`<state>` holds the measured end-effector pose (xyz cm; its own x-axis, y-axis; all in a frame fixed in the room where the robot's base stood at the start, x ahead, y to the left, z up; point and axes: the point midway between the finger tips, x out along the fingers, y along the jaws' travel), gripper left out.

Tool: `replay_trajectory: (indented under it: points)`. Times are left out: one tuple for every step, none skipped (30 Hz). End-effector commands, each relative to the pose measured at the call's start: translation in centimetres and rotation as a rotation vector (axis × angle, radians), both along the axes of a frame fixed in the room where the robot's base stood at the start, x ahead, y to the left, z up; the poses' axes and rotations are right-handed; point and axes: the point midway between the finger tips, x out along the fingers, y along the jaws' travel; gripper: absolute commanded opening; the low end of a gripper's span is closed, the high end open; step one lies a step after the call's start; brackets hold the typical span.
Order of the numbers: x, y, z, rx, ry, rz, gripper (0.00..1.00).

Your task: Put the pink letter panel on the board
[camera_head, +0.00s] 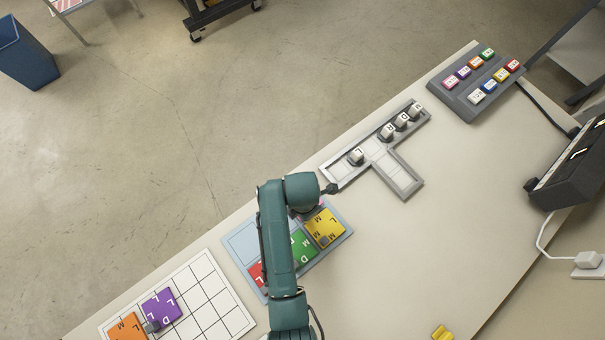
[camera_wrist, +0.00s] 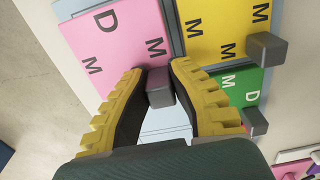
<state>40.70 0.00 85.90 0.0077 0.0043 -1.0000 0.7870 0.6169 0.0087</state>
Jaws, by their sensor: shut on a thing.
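The pink letter panel (camera_wrist: 115,45) carries the letters D and M and has a grey knob (camera_wrist: 160,92). My gripper (camera_wrist: 163,75) is shut on that knob in the wrist view. The pink panel lies by the yellow panel (camera_wrist: 210,30), over or in the pale blue tray (camera_head: 241,243); I cannot tell whether it is lifted. In the head view my arm hides nearly all of it and my gripper. The white gridded board (camera_head: 236,321) is at the lower left, with an orange panel (camera_head: 124,329) and a purple panel (camera_head: 160,303) on it.
The tray also holds a green panel (camera_head: 302,245) and a red panel (camera_head: 256,275), partly behind my arm. A grey T-shaped tray (camera_head: 403,180) with white letter blocks and a grey stand (camera_head: 462,106) of coloured keys lie up right. The board's right squares are bare.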

Motion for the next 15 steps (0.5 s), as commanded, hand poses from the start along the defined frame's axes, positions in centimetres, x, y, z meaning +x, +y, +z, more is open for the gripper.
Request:
replay_trajectory:
  points:
    - [0.0,0.0,-1.2,0.0,0.004,0.0,0.0]
    - [0.0,0.0,-1.6,0.0,0.002,-0.001,0.0]
    - [0.0,0.0,-2.0,0.0,0.001,-0.001,0.0]
    - [0.0,0.0,-2.1,0.0,0.0,-0.001,0.0]
    - [0.1,0.0,-2.1,0.0,-0.001,-0.001,0.0]
    - [0.1,0.0,-2.0,0.0,-0.001,-0.001,0.0]
    - [0.0,0.0,-2.0,0.0,-0.001,-0.001,0.0]
    - [0.0,0.0,-2.0,0.0,-0.001,-0.001,0.0]
    - [0.0,0.0,-2.0,0.001,-0.001,-0.001,0.0]
    - [0.0,0.0,-2.0,0.0,0.0,-0.001,0.0]
    - [0.0,0.0,-2.1,0.0,0.0,-0.001,0.0]
    - [0.0,0.0,-2.2,-0.001,0.001,-0.001,0.0]
    - [0.0,0.0,-2.4,0.0,0.001,-0.001,0.0]
    - [0.0,0.0,-2.3,0.0,0.001,-0.001,0.24]
    - [0.0,0.0,-2.3,0.0,0.001,-0.001,0.31]
